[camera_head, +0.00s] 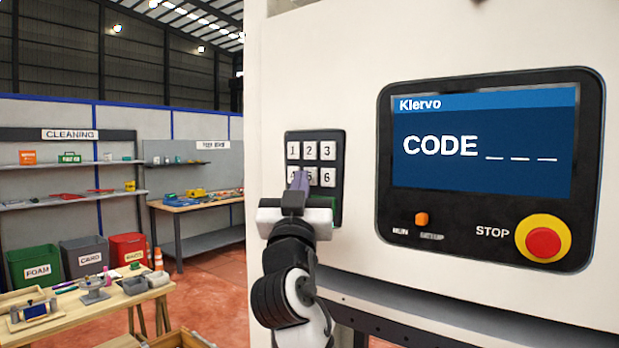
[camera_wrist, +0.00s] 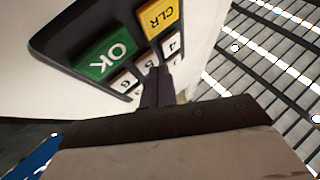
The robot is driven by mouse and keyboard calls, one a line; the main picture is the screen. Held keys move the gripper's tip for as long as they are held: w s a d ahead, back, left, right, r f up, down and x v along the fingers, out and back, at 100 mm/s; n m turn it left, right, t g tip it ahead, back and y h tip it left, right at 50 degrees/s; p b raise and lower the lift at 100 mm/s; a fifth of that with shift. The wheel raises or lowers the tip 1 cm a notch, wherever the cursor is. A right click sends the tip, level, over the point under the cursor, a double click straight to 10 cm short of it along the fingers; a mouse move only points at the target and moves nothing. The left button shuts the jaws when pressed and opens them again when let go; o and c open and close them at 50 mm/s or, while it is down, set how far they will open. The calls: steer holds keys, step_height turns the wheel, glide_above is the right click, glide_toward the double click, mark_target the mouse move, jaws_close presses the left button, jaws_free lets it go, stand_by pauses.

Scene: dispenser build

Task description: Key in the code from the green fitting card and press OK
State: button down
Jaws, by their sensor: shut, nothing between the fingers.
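The keypad (camera_head: 341,165) is a dark panel on the white machine, with white number keys 1 to 6 showing in the head view. My gripper (camera_head: 300,180) is shut and empty, its tip in front of the 4 and 5 keys; I cannot tell whether it touches one. My gripper and arm hide the lower keys. In the wrist view, the green OK key (camera_wrist: 104,54) and yellow CLR key (camera_wrist: 159,17) show beyond the shut fingers (camera_wrist: 158,85). The screen (camera_head: 480,145) reads "CODE" with three blank dashes. I cannot make out a green fitting card.
A red STOP button (camera_head: 543,243) on a yellow base and an orange switch (camera_head: 422,219) sit below the screen. A dark ledge (camera_head: 450,312) runs under the panel. At left are a wooden table (camera_head: 75,318), labelled bins (camera_head: 83,256) and a workbench (camera_head: 200,204).

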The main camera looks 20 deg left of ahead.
steer(key=shift+w+d, duration=0.1)
steer(key=shift+w, duration=0.25)
stand_by(0.7)
steer(key=shift+s, duration=0.15)
stand_by(0.3)
steer(key=shift+s+a, duration=0.25)
steer(key=shift+s, duration=0.35)
steer(key=shift+s+a+b, duration=0.2)
steer(key=shift+s+a, duration=0.1)
steer(key=shift+s, duration=0.5)
steer(key=shift+s+a+b, duration=0.15)
steer(key=shift+s+a, duration=0.1)
steer(key=shift+s, duration=0.55)
steer(key=shift+s+a+b, duration=0.2)
steer(key=shift+s+a, duration=0.1)
steer(key=shift+s, duration=0.5)
stand_by(0.6)
